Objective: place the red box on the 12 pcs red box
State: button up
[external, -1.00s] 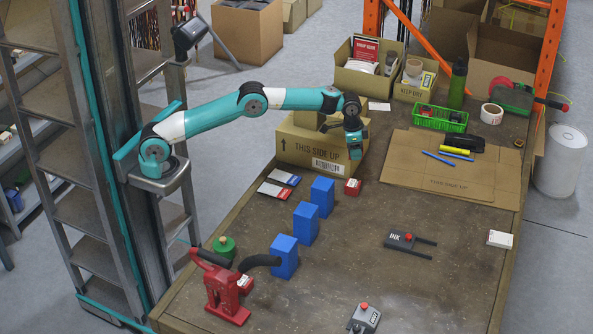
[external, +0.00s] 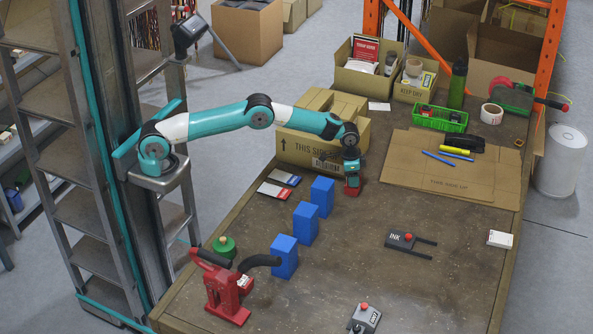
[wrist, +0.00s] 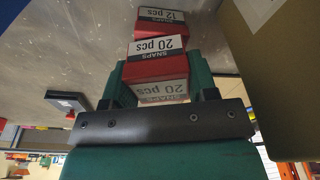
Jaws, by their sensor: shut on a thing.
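My gripper (external: 352,180) points down low over the table, beside the front right of the large carton. In the wrist view its green fingers are shut on a red box (wrist: 155,70) with white "20 pcs SNAPS" labels.
The "THIS SIDE UP" carton (external: 300,148) stands close behind my gripper. Blue blocks (external: 306,222) stand in a row to the front left. A flat cardboard sheet (external: 450,186) lies to the right.

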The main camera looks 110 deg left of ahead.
jog(key=shift+f, duration=0.15)
jog(key=o, duration=1)
jog(key=shift+c, duration=0.2)
notch_tip(320, 180, up, 12)
jog(key=s+b, duration=0.1)
jog(key=shift+s+d+r, duration=0.2)
jog(key=shift+s+d, duration=0.15)
jog(key=shift+d, duration=0.05)
jog(key=s+d+r+n+y, duration=0.1)
jog(key=s+d+r, duration=0.5)
jog(key=s, duration=0.3)
jog(key=s+d+r+n, duration=0.1)
jog(key=s+d+r, duration=0.45)
jog(key=s, duration=0.25)
jog(key=s+d+f+y, duration=0.1)
jog(key=s+d, duration=0.2)
jog(key=s, duration=0.7)
jog(key=s+d+f+g+y, duration=0.1)
jog(key=s+d, duration=0.2)
jog(key=s, duration=0.8)
jog(key=shift+s+d+f+n+g, duration=0.15)
jog(key=shift+s+d+n+g, duration=0.05)
jog(key=shift+d+n+g, duration=0.1)
